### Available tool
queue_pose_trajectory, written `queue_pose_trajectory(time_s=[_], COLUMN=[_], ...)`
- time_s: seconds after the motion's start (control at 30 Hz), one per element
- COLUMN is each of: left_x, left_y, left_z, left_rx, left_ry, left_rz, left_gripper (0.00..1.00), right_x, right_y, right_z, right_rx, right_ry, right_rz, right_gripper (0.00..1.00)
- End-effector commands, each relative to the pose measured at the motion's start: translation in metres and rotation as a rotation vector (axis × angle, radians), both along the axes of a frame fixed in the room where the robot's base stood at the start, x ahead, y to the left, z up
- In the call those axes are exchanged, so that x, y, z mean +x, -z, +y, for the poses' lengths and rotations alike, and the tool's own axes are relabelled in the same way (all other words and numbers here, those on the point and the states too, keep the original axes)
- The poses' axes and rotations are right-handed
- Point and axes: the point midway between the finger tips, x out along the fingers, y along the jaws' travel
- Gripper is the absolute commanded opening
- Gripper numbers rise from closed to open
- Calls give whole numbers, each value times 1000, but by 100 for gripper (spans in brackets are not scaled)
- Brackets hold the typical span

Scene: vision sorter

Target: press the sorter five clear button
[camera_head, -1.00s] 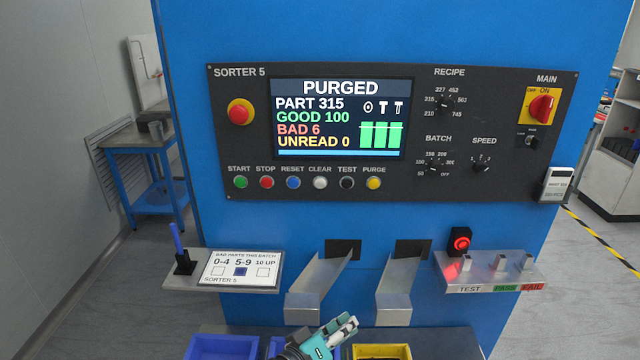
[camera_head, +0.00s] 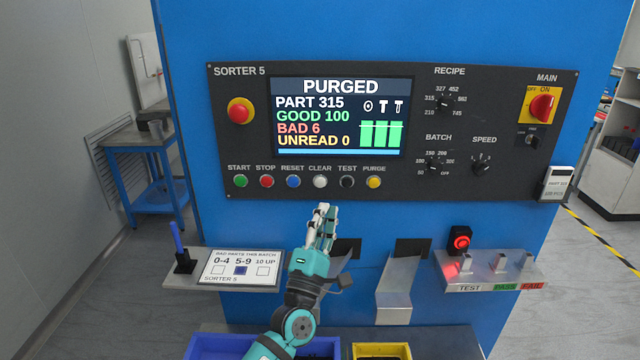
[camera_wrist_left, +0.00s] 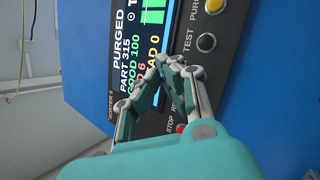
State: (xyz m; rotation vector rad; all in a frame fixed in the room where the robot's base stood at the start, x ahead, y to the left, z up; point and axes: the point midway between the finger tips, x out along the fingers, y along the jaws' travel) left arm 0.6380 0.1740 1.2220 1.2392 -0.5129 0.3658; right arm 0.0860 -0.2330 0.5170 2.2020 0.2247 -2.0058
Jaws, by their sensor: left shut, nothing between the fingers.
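The white CLEAR button (camera_head: 320,182) sits on the dark SORTER 5 panel (camera_head: 420,187), between the blue RESET button (camera_head: 293,182) and the dark TEST button (camera_head: 347,182). My left gripper (camera_head: 327,208) is shut and empty. Its fingertips point up, just below the CLEAR button in the head view, and I see no clear contact. In the left wrist view the closed fingertips (camera_wrist_left: 166,62) lie in front of the panel and hide the CLEAR button. The dark TEST button (camera_wrist_left: 206,43) and the yellow PURGE button (camera_wrist_left: 214,6) show there. The right gripper is in neither view.
The screen (camera_head: 342,118) reads PURGED, PART 315, GOOD 100, BAD 6, UNREAD 0. Metal chutes (camera_head: 396,290) and a shelf with a tally card (camera_head: 240,267) stick out below the panel. Blue and yellow bins (camera_head: 382,352) stand at the bottom.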

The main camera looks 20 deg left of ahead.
Motion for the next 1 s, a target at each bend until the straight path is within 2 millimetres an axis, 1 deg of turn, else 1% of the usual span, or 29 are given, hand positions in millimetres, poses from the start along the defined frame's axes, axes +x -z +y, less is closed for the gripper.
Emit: queue_pose_trajectory(time_s=[0.13, 0.23, 0.6, 0.7, 0.83, 1.0], left_x=[4, 12, 61, 71, 80, 84], left_y=[1, 2, 3, 4, 3, 0], left_z=[1, 3, 18, 21, 23, 24], left_rx=[2, 3, 5, 4, 2, 1], left_ry=[-1, -1, -2, -2, 0, 0], left_rz=[0, -2, -1, -2, 0, 0], left_gripper=[0, 0, 0, 0, 0, 0], right_x=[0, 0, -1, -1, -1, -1], right_y=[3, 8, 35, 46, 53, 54], right_z=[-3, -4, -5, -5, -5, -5], right_rx=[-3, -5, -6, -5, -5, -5], right_ry=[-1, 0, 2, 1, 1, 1], right_rz=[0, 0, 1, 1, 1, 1], right_gripper=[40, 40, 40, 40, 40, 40])
